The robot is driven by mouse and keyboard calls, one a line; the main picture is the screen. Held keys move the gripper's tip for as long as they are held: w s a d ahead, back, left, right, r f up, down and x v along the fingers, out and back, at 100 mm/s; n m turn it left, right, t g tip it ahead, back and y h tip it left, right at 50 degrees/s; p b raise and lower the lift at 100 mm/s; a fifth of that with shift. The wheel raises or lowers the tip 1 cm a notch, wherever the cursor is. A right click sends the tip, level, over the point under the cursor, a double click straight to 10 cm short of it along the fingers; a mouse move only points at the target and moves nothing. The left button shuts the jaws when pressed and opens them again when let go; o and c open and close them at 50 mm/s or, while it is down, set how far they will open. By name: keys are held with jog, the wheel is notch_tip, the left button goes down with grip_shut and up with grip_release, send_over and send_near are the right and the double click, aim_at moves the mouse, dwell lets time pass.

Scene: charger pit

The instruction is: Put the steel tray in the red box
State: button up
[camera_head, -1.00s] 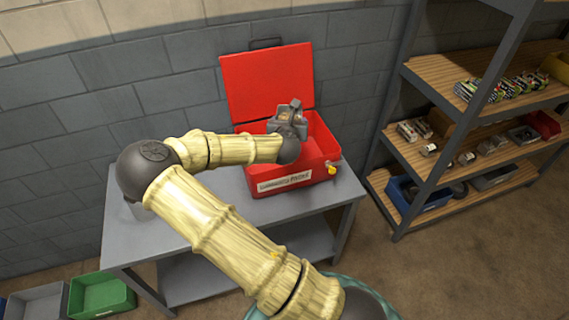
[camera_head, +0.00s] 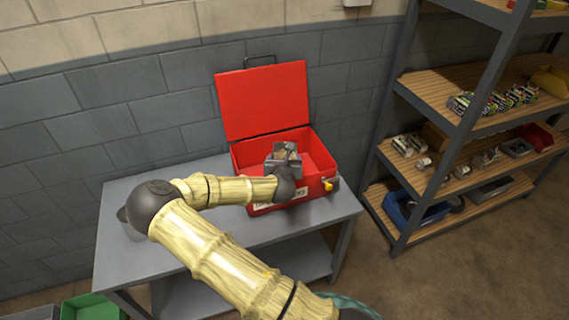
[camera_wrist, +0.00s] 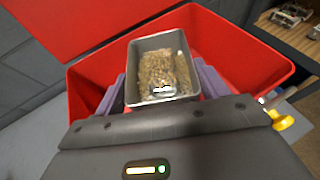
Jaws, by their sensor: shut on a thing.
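The red box (camera_head: 319,158) stands on a grey table with its lid (camera_head: 262,100) raised against the wall. My gripper (camera_head: 284,158) is at the box's opening. In the wrist view my gripper (camera_wrist: 160,92) is shut on the steel tray (camera_wrist: 134,60), a small grey rectangular tray with brown, grainy-looking contents and a small shiny piece in it. The tray appears over the opening of the red box (camera_wrist: 240,45). I cannot tell how far it is above the box floor. My gripper and arm hide part of the box's left side and front.
The grey table (camera_head: 125,185) has bare room left of the box. A shelf rack (camera_head: 440,165) with small parts and a blue bin (camera_head: 408,208) stands to the right. A green bin (camera_head: 92,308) is at the lower left. A yellow latch (camera_head: 328,186) sticks out at the box front.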

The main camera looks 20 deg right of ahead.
jog(key=shift+f, duration=0.85)
